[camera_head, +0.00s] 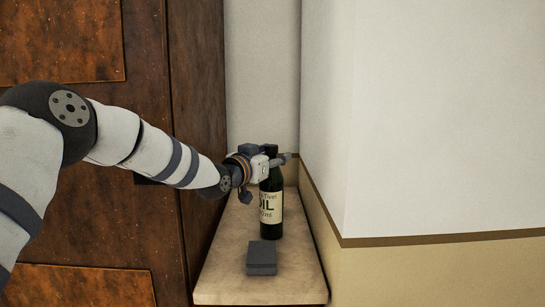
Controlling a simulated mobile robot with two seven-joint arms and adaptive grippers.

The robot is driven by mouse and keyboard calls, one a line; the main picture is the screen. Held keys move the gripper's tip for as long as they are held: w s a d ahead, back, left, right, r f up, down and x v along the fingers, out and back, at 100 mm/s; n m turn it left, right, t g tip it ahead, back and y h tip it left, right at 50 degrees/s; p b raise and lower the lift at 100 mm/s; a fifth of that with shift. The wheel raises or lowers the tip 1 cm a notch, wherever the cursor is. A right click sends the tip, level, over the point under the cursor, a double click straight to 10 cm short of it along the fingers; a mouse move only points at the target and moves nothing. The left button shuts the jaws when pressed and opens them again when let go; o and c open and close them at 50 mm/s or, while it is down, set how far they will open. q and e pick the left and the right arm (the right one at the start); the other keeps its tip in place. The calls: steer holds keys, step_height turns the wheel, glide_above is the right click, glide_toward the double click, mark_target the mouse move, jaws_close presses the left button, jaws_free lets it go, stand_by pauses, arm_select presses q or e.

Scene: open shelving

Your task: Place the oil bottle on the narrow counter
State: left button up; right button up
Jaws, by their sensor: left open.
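The oil bottle (270,213) is dark with a cream label. It stands upright on the narrow counter (228,280), toward its back half. My left gripper (266,174) is at the bottle's upper part, with one finger pointing right past the neck and another hanging down to the left of the bottle. The gripper is open and hides part of the bottle's shoulder. Whether it touches the bottle I cannot tell. My right gripper is not in view.
A small dark grey block (262,257) sits on the counter in front of the bottle. A brown wooden cabinet (100,210) borders the counter on the left. A white and beige wall (420,150) borders it on the right. The counter's front end is bare.

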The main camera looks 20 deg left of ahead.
arm_select(q)
steer(key=s, duration=0.2)
steer(key=s+r+p, duration=0.1)
steer(key=s, duration=0.2)
steer(key=shift+s+a+r+p, duration=0.1)
steer(key=shift+s+a+p, duration=0.1)
steer(key=shift+p, duration=0.1)
steer(key=s+f+p, duration=0.1)
steer(key=s, duration=0.5)
steer(key=shift+s+a+f, duration=0.15)
steer(key=shift+s+a, duration=0.1)
steer(key=shift+a, duration=0.1)
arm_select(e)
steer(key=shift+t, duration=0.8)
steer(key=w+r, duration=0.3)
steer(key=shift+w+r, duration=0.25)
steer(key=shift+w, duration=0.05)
